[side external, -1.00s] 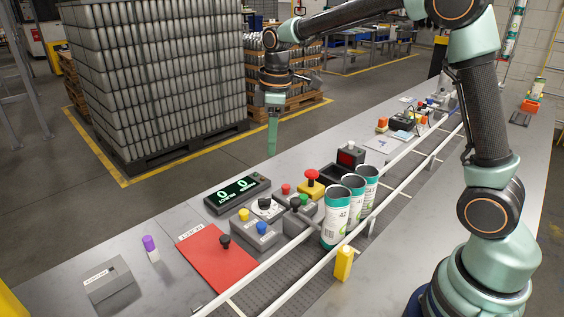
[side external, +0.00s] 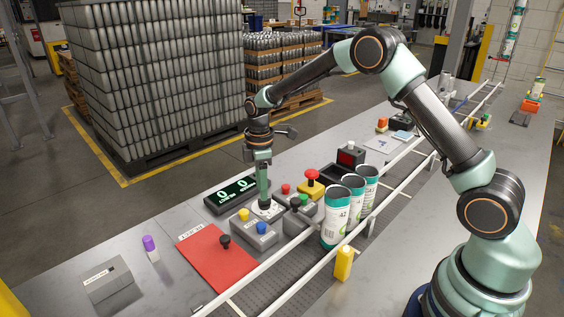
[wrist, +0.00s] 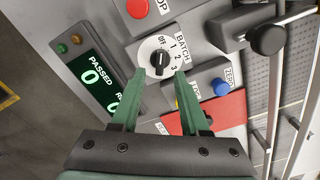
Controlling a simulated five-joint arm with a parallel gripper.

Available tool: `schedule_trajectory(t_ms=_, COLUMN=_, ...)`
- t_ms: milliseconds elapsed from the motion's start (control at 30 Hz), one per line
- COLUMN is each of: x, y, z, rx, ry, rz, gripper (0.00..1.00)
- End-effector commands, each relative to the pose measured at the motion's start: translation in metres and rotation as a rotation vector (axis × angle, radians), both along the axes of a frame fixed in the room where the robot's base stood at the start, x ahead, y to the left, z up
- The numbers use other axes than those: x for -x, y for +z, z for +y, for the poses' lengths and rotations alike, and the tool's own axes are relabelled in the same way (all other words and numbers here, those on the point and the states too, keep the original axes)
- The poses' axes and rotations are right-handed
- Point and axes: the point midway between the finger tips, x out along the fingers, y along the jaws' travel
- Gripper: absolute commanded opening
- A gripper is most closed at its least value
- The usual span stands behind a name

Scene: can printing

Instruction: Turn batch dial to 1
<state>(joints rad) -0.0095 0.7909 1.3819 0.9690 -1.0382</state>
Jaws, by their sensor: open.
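The batch dial (wrist: 160,57) is a black knob on a white plate marked OFF, 1, 2 and 3 in the wrist view. I cannot tell for sure which mark it points to. In the side view its white plate (side external: 269,213) shows below my gripper (side external: 264,202), which hides most of the knob. In the wrist view the green fingers of my gripper (wrist: 168,73) are apart and empty, with their tips just short of the knob. I cannot tell whether they touch it.
A counter display (side external: 237,193) reading 0 and 0 stands beside the dial. Yellow and blue buttons (side external: 261,227), a red-topped yellow button (side external: 312,178) and a black lever knob (wrist: 267,38) are close by. Printed cans (side external: 338,215) stand along the rail; a red panel (side external: 215,257) lies at left.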

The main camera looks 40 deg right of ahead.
Motion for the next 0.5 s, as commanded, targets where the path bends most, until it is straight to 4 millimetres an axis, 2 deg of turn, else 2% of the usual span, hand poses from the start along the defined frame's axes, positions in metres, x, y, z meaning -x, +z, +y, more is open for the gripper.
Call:
schedule_trajectory(t_ms=100, x=0.001, y=-0.017, z=0.0, rx=0.0, ry=0.0, rz=0.002, gripper=0.45)
schedule_trajectory(t_ms=200, x=0.001, y=-0.026, z=0.0, rx=0.0, ry=-0.001, rz=0.002, gripper=0.45)
schedule_trajectory(t_ms=500, x=0.0, y=-0.032, z=0.0, rx=0.0, ry=-0.001, rz=-0.001, gripper=0.45)
